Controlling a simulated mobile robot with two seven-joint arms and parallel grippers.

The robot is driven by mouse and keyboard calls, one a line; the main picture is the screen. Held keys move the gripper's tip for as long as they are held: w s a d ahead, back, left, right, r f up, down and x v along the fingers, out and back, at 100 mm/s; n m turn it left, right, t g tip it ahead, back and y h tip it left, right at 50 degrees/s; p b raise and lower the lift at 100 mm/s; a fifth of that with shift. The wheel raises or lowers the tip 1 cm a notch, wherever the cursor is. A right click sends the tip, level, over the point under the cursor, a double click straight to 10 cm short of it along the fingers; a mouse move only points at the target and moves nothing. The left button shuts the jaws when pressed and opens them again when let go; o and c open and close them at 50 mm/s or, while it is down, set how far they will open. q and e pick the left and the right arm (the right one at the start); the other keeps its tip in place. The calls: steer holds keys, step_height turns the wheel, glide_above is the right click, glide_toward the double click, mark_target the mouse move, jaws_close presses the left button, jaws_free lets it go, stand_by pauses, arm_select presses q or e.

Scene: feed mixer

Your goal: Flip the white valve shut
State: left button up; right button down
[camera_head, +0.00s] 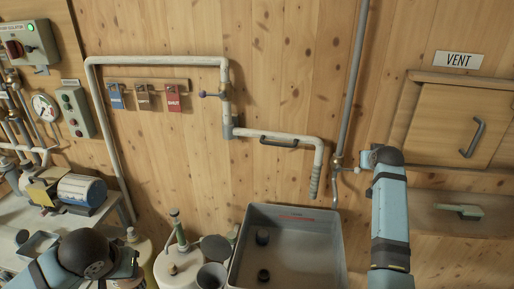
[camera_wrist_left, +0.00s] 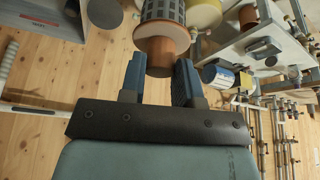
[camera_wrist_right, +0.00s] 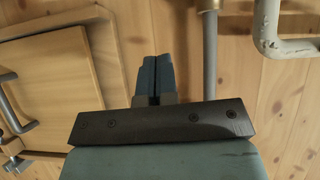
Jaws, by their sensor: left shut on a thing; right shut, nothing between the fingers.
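A small pale fitting (camera_head: 338,163), which looks like the white valve, sits at the foot of the grey vertical pipe; its lever position is too small to tell. A pale fitting on the grey pipe also shows at the top edge of the right wrist view (camera_wrist_right: 208,4). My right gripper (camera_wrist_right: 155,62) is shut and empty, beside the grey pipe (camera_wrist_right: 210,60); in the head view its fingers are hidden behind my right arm. My left gripper (camera_wrist_left: 160,68) is shut on a copper-brown cylinder (camera_wrist_left: 160,52) with a dark gridded sleeve.
A grey sink tub (camera_head: 285,250) stands below the pale pipe (camera_head: 275,135) with a black handle. A purple-knobbed valve (camera_head: 203,95) is near red, brown and blue tags. A wooden vent door (camera_head: 450,125) with a grey handle is at the right.

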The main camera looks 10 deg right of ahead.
steer(key=shift+v, duration=1.75)
